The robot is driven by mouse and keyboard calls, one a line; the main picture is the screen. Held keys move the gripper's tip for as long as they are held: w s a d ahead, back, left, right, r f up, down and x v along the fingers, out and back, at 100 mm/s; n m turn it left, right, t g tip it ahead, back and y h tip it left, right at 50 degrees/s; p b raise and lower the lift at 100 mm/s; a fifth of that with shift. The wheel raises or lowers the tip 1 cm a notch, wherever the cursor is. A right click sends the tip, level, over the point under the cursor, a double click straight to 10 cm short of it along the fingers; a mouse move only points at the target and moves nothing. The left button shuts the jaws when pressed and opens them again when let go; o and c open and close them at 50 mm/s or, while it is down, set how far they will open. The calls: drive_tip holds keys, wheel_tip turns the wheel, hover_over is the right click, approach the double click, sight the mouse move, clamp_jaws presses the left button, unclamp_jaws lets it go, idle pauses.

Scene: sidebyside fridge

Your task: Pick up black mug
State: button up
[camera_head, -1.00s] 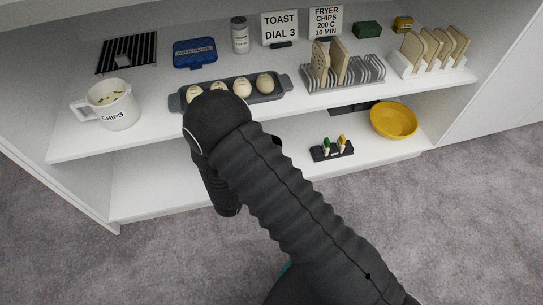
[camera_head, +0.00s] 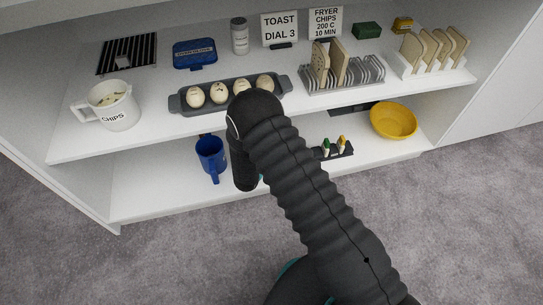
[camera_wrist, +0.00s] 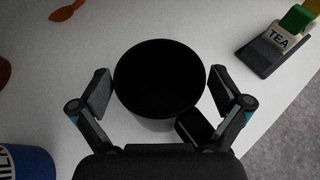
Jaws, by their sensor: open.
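The black mug (camera_wrist: 160,75) is in the middle of the wrist view, seen from above with its dark round opening facing me. A pale patch shows on its lower side, and a dark handle (camera_wrist: 195,126) sticks out at its lower right. My gripper (camera_wrist: 159,92) is open, with one finger to the left of the mug and one to the right. The fingers look close to its sides; I cannot tell whether they touch. In the head view the black mug is hidden behind my arm.
A blue mug (camera_head: 211,156) stands left on the lower shelf, partly visible in the wrist view (camera_wrist: 27,162). A tea holder (camera_wrist: 276,50) is at the right, a yellow bowl (camera_head: 393,120) beyond. The upper shelf (camera_head: 150,142) overhangs, holding an egg tray (camera_head: 232,98) and chips jug (camera_head: 112,105).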

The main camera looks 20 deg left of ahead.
drive_tip(key=shift+x, duration=0.8)
drive_tip(key=shift+c, duration=0.3)
drive_tip(key=c, duration=1.4)
drive_tip(key=shift+r, duration=0.1)
drive_tip(key=shift+c, duration=0.2)
